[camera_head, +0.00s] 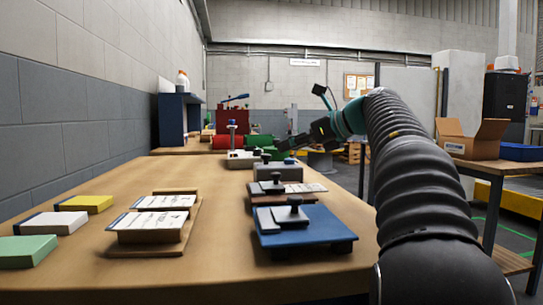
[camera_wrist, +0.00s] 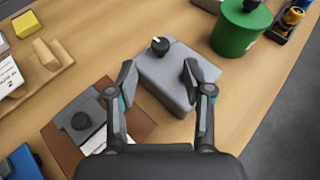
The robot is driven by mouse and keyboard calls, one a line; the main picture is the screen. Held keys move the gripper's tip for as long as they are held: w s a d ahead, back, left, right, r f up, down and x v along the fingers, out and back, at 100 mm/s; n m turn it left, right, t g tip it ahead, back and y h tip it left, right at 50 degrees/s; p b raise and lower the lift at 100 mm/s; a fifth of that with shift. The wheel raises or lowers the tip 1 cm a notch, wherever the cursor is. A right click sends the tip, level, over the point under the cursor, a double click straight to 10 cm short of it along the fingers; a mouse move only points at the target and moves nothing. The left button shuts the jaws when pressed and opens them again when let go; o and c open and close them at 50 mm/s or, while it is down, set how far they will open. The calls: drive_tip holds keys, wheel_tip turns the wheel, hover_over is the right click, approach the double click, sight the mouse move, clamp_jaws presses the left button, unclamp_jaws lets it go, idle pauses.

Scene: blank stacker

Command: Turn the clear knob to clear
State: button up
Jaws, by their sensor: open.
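A black knob with a white pointer mark (camera_wrist: 160,45) stands upright on top of a grey box (camera_wrist: 165,72) in the wrist view. I cannot read any label by the knob. The grey box also shows on the table in the head view (camera_head: 268,174), partly behind other fixtures. My gripper (camera_wrist: 159,71) is open and empty above the grey box. Its two fingers are spread over the box's near half, and the knob lies beyond the fingertips, apart from them. In the head view my gripper (camera_head: 284,145) reaches over the table from the right.
A brown board with a grey block and black knob (camera_wrist: 80,121) lies left of the box. A green cylinder (camera_wrist: 238,34) stands to its right. A blue fixture (camera_head: 310,230) is nearer on the table. Cards and coloured blocks (camera_head: 86,203) lie at left.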

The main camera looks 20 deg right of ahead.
sight(272, 166)
drive_tip(key=x, duration=0.6)
drive_tip(key=shift+w+a+f, duration=0.15)
drive_tip(key=shift+w+a, duration=0.05)
drive_tip(key=shift+w, duration=0.1)
drive_tip(key=shift+c, duration=0.3)
clamp_jaws()
